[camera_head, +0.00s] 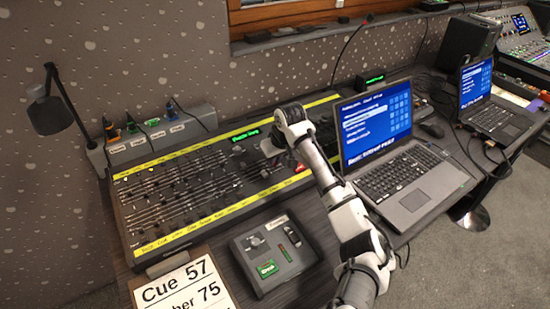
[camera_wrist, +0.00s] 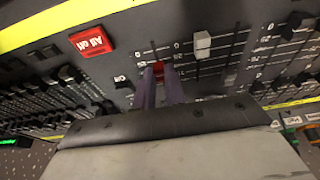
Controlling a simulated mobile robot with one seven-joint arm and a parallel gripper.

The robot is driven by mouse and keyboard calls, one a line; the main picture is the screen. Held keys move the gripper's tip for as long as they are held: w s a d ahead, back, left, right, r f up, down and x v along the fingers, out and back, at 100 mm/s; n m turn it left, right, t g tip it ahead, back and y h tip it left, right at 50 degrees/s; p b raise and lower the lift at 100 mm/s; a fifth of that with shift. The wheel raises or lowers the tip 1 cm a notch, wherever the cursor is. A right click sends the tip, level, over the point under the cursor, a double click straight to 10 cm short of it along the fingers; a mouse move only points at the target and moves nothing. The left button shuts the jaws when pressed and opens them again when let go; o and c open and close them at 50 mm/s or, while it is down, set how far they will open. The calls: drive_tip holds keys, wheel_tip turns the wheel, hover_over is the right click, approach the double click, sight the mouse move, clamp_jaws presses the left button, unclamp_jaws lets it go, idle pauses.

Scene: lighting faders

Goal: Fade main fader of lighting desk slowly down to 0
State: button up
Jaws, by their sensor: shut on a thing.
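The lighting desk (camera_head: 133,215) is a long dark console with yellow strips and rows of faders, in the left half of the head view. In the wrist view, a red fader cap (camera_wrist: 158,69) sits between the two fingertips of my gripper (camera_wrist: 160,76). My gripper is shut on this cap. A white fader cap (camera_wrist: 202,42) stands in a separate slot beside it, apart from the fingers. The scale figures by the red cap are too small to read surely. In the head view my arm hides the fingertips and the red cap.
A red "All off" button (camera_wrist: 91,41) is close to the gripper. A laptop (camera_head: 415,185) stands right of my arm, and a small control box (camera_head: 270,262) lies in front of the desk. A lamp (camera_head: 52,112) and a cue sign (camera_head: 180,289) are at the left.

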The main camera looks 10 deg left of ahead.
sight(280, 172)
drive_tip(key=shift+s+d+f+p, duration=0.1)
drive_tip(key=shift+s+d+p, duration=0.2)
drive_tip(key=shift+s+d, duration=0.65)
idle(3.3)
drive_tip(key=o, duration=0.4)
wheel_tip(280, 172, up, 6)
drive_tip(key=p, duration=0.5)
drive_tip(key=shift+p, duration=0.3)
